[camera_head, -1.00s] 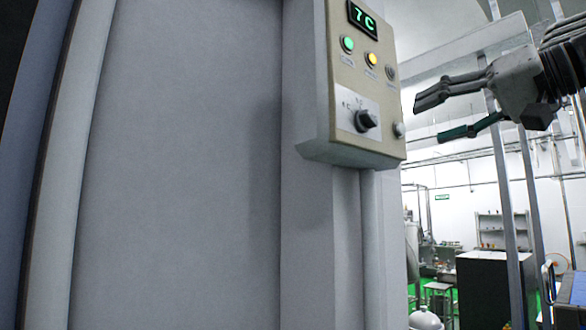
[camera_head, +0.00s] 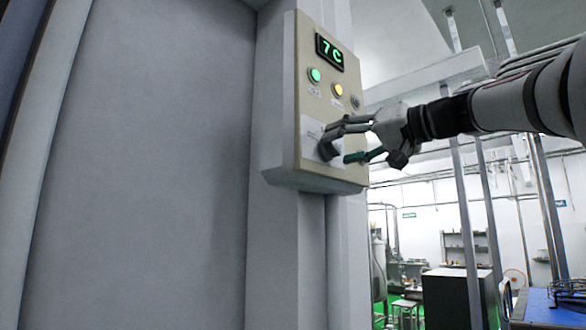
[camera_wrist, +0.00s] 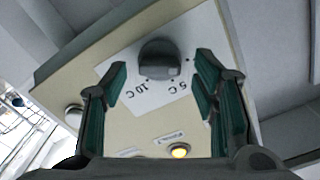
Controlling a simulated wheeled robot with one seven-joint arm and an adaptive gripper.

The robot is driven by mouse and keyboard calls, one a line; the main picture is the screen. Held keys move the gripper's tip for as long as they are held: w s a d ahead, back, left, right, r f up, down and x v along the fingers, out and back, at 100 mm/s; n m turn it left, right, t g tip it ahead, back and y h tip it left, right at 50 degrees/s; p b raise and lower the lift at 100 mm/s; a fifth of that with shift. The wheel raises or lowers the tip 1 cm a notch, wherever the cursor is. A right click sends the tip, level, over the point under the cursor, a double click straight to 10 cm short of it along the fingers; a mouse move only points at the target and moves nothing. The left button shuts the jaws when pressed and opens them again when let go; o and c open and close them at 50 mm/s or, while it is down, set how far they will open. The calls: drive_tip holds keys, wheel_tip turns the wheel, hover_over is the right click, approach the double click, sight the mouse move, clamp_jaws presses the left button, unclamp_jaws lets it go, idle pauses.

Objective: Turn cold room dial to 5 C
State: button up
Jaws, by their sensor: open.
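The control box (camera_head: 284,178) is a beige panel on the grey wall, with a green display (camera_head: 329,52) reading 7 C. The dark dial (camera_head: 327,149) sits low on the box, on a white plate, partly hidden by my gripper in the head view. In the wrist view the dial (camera_wrist: 158,60) lies ahead, between and just beyond my open fingertips, with marks 10 C and 5 C beside it. My gripper (camera_head: 345,144) is open and empty, close in front of the dial. In the wrist view its teal-padded fingers (camera_wrist: 163,80) stand either side, apart from the dial.
A green lamp (camera_head: 314,75) and a yellow lamp (camera_head: 337,90) are lit above the dial; the yellow one also shows in the wrist view (camera_wrist: 179,151). A pale round knob (camera_wrist: 74,116) sits at the box's side. A black cabinet (camera_head: 452,299) and metal posts stand behind at right.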

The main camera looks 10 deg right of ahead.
drive_tip(key=shift+x, duration=0.8)
drive_tip(key=shift+c, duration=0.6)
drive_tip(key=c, duration=1)
